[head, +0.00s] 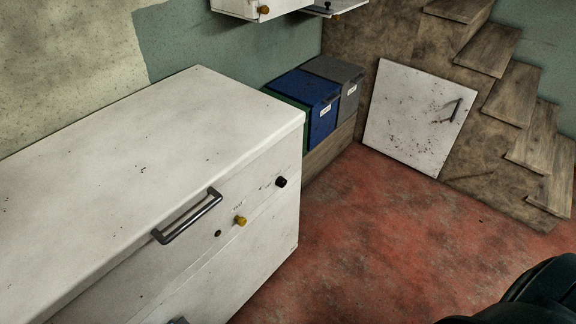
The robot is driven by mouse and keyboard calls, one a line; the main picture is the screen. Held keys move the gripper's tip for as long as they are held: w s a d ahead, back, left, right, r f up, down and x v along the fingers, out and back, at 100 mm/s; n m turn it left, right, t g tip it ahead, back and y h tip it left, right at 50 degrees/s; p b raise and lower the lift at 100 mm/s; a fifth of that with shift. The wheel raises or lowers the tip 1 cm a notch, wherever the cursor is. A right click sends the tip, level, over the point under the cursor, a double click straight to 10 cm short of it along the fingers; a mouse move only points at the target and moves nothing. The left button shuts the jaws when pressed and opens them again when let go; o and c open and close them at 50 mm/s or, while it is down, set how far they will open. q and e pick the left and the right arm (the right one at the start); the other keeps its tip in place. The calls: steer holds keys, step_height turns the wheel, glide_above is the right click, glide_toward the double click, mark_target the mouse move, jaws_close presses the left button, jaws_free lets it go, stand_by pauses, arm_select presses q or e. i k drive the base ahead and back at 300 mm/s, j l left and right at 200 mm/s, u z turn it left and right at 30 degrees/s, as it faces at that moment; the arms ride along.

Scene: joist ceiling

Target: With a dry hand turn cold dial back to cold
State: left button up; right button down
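A white chest-like unit (150,150) with a worn flat top fills the left of the head view. Its front carries a black dial (281,182) near the right end, with small marks beside it too small to read. A yellow knob (241,221) sits left of the black dial, under a small label. A small dark round spot (218,233) is further left. I cannot tell from the lettering which one is the cold dial, nor where either points. Neither of my grippers shows in the view.
A grey bar handle (188,216) juts from the unit's front. Blue (305,95) and grey (345,82) bins stand beyond it. A white door panel (415,115) is below wooden stairs (510,90). White cabinets (240,8) hang above. Red floor (370,240) is clear.

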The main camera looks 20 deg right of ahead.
mark_target(281, 182)
steer(key=i+l+u, duration=0.15)
steer(key=l, duration=0.35)
steer(key=i+l+u, duration=0.15)
steer(key=l, duration=0.35)
steer(key=l+u, duration=0.1)
steer(key=l, duration=0.4)
steer(key=i+l+u, duration=0.15)
steer(key=l, duration=0.4)
steer(key=l+u, duration=0.15)
steer(key=l, duration=0.55)
steer(key=l+u, duration=0.1)
steer(key=l, duration=0.6)
steer(key=l+u, duration=0.15)
steer(key=l, duration=0.55)
steer(key=k+l+u, duration=0.1)
steer(key=l, duration=0.55)
